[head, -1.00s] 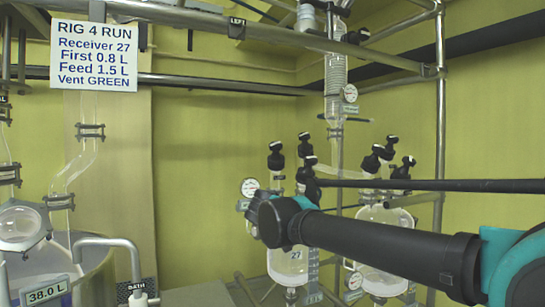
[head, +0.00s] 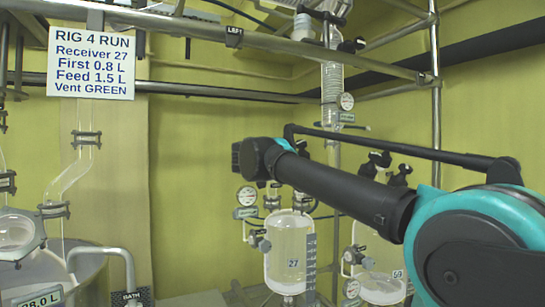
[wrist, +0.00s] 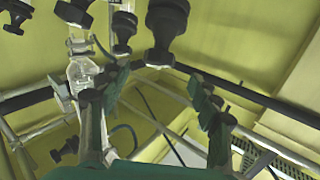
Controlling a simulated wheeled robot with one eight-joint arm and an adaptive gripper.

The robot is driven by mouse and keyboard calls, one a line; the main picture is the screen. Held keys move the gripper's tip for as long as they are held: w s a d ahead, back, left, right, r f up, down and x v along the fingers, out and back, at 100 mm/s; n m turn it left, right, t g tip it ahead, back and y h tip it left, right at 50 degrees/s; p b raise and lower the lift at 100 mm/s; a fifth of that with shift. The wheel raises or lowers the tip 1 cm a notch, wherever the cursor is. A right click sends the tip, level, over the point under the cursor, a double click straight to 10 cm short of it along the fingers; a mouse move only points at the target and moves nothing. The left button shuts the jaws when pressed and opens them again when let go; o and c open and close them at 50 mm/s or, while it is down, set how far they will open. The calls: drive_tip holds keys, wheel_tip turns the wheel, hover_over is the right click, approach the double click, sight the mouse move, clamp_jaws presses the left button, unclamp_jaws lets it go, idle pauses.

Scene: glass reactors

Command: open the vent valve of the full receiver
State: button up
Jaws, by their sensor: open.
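The receiver marked 27 (head: 288,262) is a glass vessel with pale contents and a blue scale strip, right of centre in the head view. A second receiver marked 59 (head: 382,284) stands to its right, partly behind my arm. My arm's end hides most of the black valve knobs above receiver 27. In the wrist view, my gripper (wrist: 163,98) is open and empty, with fingers apart. A black valve knob (wrist: 166,28) is beyond the fingers, with another knob (wrist: 123,30) to its left. Neither is between the fingertips. I cannot tell which knob is the vent valve.
A sign (head: 91,62) reads Receiver 27, First 0.8 L, Feed 1.5 L, Vent GREEN. A metal rail (head: 290,45) crosses above my arm, and a steel post (head: 436,120) stands at the right. A round gauge (head: 247,196) is left of receiver 27. A bath with glassware is at lower left.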

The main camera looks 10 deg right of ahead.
drive_tip(key=x, duration=0.9)
drive_tip(key=c, duration=1.2)
drive_tip(key=shift+o, duration=0.2)
drive_tip(key=shift+d+n+y, duration=0.1)
drive_tip(key=shift+n+y, duration=0.2)
drive_tip(key=shift+n, duration=0.1)
